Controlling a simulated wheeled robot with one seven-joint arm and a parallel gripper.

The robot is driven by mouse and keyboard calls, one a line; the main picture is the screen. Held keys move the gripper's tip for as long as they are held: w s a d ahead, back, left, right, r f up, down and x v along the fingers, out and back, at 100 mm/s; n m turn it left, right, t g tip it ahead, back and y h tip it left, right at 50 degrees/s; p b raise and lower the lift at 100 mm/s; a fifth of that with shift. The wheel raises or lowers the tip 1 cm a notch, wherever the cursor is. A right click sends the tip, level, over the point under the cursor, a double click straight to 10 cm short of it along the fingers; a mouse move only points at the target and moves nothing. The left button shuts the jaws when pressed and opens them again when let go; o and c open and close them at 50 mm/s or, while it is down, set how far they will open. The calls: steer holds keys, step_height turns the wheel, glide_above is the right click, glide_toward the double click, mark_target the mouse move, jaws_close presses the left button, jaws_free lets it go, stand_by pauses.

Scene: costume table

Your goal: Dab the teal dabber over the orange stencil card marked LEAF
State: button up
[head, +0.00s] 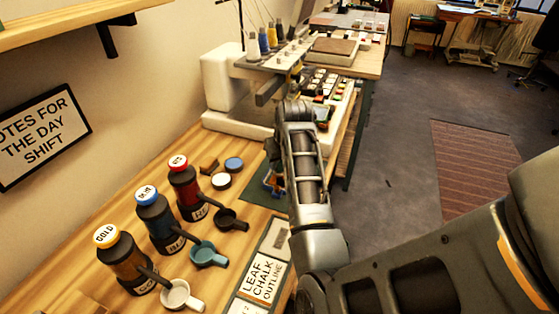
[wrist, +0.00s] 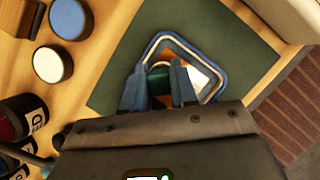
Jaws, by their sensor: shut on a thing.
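My gripper (wrist: 158,86) is shut on a small teal thing, which looks like the teal dabber (wrist: 158,72); only its top shows between the two blue-grey fingers. It is over a blue-rimmed, rounded square piece (wrist: 150,47) with a pale, partly brown inside, lying on a dark green mat (wrist: 115,80). I cannot tell whether the dabber touches what is below. In the head view my arm hides most of the mat (head: 256,190). A printed card (head: 262,278) there reads LEAF CHALK OUTLINE.
A sewing machine (head: 222,85) stands behind.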

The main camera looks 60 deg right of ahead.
steer(key=shift+f, duration=0.5)
stand_by(1.2)
steer(key=shift+r, duration=0.1)
steer(key=shift+r+p, duration=2.45)
steer(key=shift+r, duration=1.05)
steer(key=shift+f, duration=0.1)
steer(key=shift+s+a+f+b, duration=0.15)
steer(key=shift+a+f+b, duration=0.05)
steer(key=shift+f+b, duration=0.65)
steer(key=shift+s+a+f+b, duration=0.2)
steer(key=shift+f+b, duration=0.45)
steer(key=shift+f, duration=0.45)
steer(key=shift+s+a+f+b, duration=0.1)
steer(key=shift+a+f+b, duration=0.1)
steer(key=shift+f+b, duration=0.65)
steer(key=shift+f+b, duration=0.3)
steer(key=shift+f, duration=0.4)
